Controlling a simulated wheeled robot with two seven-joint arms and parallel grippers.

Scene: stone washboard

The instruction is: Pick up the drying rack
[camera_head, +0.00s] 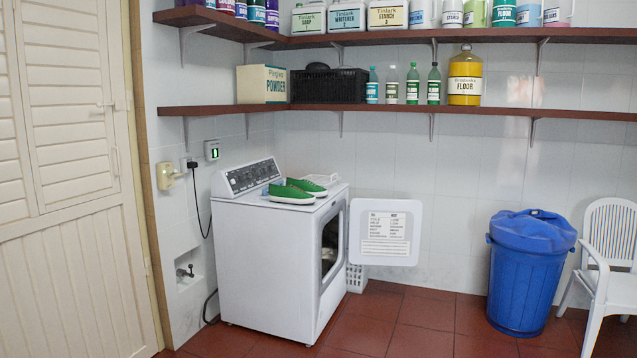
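I cannot pick out a drying rack for certain in the head view. A white slatted or wire-like item (320,179) lies on top of the white front-loading machine (265,265), behind a pair of green shoes (300,190). It is too small and partly hidden to tell what it is. Neither of my grippers is in view.
The machine's door (385,232) is open and sticks out to the right, with a white basket (357,278) behind it. A blue bin (525,275) and white chair (608,255) stand at right. Shelves (400,108) line the wall. Red floor in front shows clear.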

